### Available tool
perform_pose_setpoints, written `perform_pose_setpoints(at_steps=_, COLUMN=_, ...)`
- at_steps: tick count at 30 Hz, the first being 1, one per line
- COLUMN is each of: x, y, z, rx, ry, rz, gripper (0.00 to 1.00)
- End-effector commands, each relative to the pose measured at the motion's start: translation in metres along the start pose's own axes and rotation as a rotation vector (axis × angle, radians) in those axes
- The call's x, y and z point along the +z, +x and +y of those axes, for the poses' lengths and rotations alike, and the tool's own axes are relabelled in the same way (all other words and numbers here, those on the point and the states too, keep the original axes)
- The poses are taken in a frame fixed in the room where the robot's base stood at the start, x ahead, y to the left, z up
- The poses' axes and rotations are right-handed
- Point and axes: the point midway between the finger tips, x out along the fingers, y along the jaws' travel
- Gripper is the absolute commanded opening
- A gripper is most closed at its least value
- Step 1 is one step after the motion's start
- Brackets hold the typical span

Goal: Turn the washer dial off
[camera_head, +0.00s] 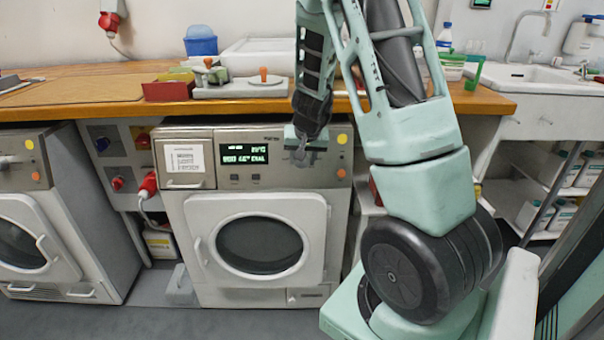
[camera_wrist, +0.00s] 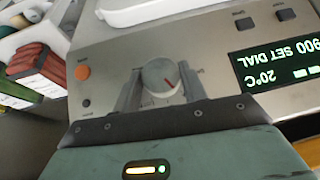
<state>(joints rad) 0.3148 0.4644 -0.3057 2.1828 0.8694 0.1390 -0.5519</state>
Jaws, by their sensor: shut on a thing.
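The washer (camera_head: 190,215) stands under the wooden counter, its round door shut. Its dial (camera_wrist: 157,72) is a round grey knob with a red mark, on the metal control panel. My gripper (camera_head: 302,155) reaches down to the panel from above. In the wrist view its two grey fingers sit on either side of the dial, shut on it. In the head view my gripper mostly hides the dial. The lit display (camera_wrist: 276,66) reads 20°C and "900 SET DIAL" in green, upside down in the wrist view.
An orange button (camera_wrist: 82,72) lies beside the dial. A second machine (camera_head: 75,215) stands at the left. The counter (camera_head: 80,98) above holds trays, a blue tub (camera_head: 200,42) and a red box (camera_head: 168,91). A sink (camera_head: 540,78) is at the right.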

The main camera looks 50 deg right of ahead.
Motion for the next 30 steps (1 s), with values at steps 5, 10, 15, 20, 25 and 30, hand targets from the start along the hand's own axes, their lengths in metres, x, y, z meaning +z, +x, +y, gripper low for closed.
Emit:
perform_pose_setpoints(at_steps=5, x=0.0041, y=0.0107, z=0.0041, rx=-0.091, ry=0.08, rz=0.012, gripper=0.19)
perform_pose_setpoints(at_steps=10, x=0.0045, y=0.0108, z=0.005, rx=-0.174, ry=0.151, rz=0.019, gripper=0.19)
perform_pose_setpoints(at_steps=15, x=0.0047, y=0.0099, z=0.0062, rx=-0.249, ry=0.217, rz=0.023, gripper=0.19)
perform_pose_setpoints(at_steps=20, x=0.0042, y=0.008, z=0.0064, rx=-0.306, ry=0.265, rz=0.026, gripper=0.19)
perform_pose_setpoints(at_steps=25, x=0.004, y=0.0062, z=0.0063, rx=-0.35, ry=0.303, rz=0.027, gripper=0.19)
perform_pose_setpoints(at_steps=30, x=0.0032, y=0.0044, z=0.0062, rx=-0.376, ry=0.326, rz=0.027, gripper=0.19)
